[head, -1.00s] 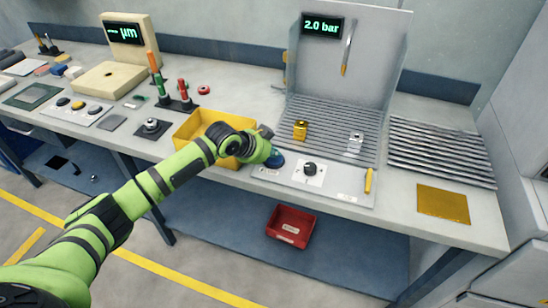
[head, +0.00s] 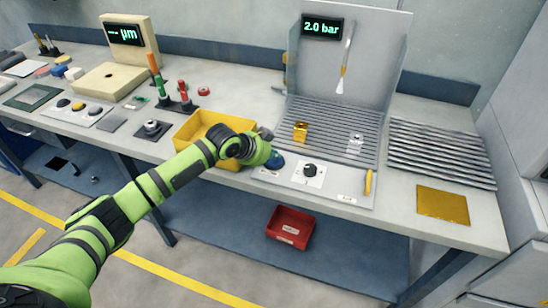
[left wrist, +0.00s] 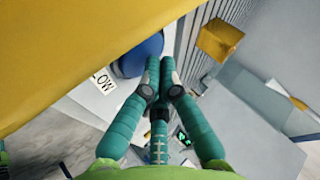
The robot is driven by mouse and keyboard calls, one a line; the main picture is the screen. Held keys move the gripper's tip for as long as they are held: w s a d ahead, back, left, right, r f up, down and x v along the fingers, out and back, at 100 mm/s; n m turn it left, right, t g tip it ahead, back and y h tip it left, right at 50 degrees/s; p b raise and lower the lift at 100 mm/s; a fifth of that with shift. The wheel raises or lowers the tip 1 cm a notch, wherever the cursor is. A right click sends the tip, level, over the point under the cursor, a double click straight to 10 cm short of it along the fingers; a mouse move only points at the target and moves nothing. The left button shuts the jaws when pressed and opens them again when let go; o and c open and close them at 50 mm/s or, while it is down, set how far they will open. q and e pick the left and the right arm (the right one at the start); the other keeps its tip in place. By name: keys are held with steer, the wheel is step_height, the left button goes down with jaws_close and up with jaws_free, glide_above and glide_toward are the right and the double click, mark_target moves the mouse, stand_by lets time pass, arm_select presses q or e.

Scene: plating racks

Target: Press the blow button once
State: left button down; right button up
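The blue domed blow button (head: 277,161) sits at the left end of the grey control panel (head: 335,188), partly hidden by my left gripper (head: 269,154). In the left wrist view, the blue button (left wrist: 140,55) is just beyond my fingertips, beside a label (left wrist: 103,80) reading "LOW", its start cut off. My left gripper (left wrist: 160,68) is shut and empty, its fingertips together at the button's edge. I cannot tell for sure whether they press it. Above the slatted bench, a thin nozzle (head: 347,50) hangs with a pale plume at its tip. My right gripper is not in view.
A yellow bin (head: 190,128) stands close beside my left wrist. A black knob (head: 310,170) and a yellow handle (head: 368,183) are farther right on the panel. A gold block (head: 300,131) and a clear block (head: 355,145) stand on the slats. The display (head: 322,26) reads 2.0 bar.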

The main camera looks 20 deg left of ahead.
mark_target(272, 161)
arm_select(q)
steer(key=shift+r+p, duration=0.55)
steer(key=shift+r, duration=0.15)
step_height(272, 161, up, 5)
steer(key=p, duration=0.4)
steer(key=shift+r+p, duration=0.1)
steer(key=shift+p, duration=0.3)
